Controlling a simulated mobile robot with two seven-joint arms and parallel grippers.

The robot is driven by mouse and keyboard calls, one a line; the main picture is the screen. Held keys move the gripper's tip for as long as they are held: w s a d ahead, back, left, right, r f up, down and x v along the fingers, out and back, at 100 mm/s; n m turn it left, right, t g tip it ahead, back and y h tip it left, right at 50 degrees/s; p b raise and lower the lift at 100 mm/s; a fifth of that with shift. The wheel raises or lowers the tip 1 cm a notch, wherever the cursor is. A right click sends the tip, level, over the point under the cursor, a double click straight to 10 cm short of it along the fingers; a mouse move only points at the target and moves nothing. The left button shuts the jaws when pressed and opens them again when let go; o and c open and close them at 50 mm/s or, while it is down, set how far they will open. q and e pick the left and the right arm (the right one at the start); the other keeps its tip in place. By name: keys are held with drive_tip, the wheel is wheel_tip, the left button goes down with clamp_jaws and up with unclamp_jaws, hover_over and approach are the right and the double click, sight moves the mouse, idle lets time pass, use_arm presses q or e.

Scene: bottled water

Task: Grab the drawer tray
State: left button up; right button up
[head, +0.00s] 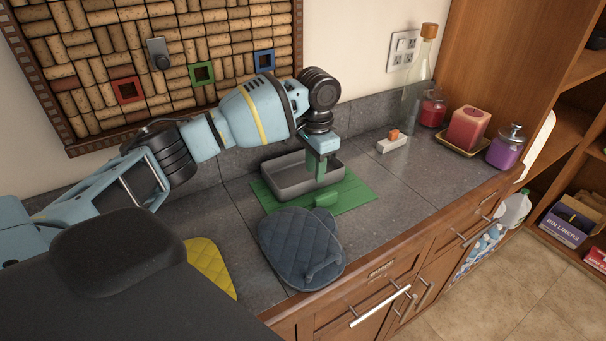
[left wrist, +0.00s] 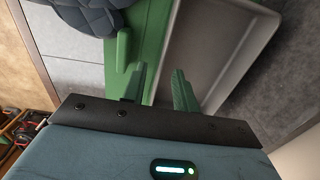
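The drawer tray (head: 278,189) is a shallow grey rectangular tray on a green mat (head: 352,192) on the counter. It also fills the right of the left wrist view (left wrist: 222,35). My left gripper (head: 318,172) reaches down at the tray's front right side. In the left wrist view its green fingers (left wrist: 161,72) stand apart, with the tray's side wall between them. A gap shows between the fingers, and I see no clear grip on the wall. My right gripper is not in view.
A blue-grey quilted mitt (head: 295,245) lies in front of the mat and a yellow one (head: 208,266) to its left. A glass bottle (head: 415,85), candles (head: 467,128) and a purple jar (head: 506,150) stand at the right.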

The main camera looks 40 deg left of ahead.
use_arm(q)
wheel_tip(320, 180, down, 4)
drive_tip(key=shift+a+f, duration=0.1)
drive_tip(key=shift+a, duration=0.05)
drive_tip(key=shift+w, duration=0.1)
clamp_jaws()
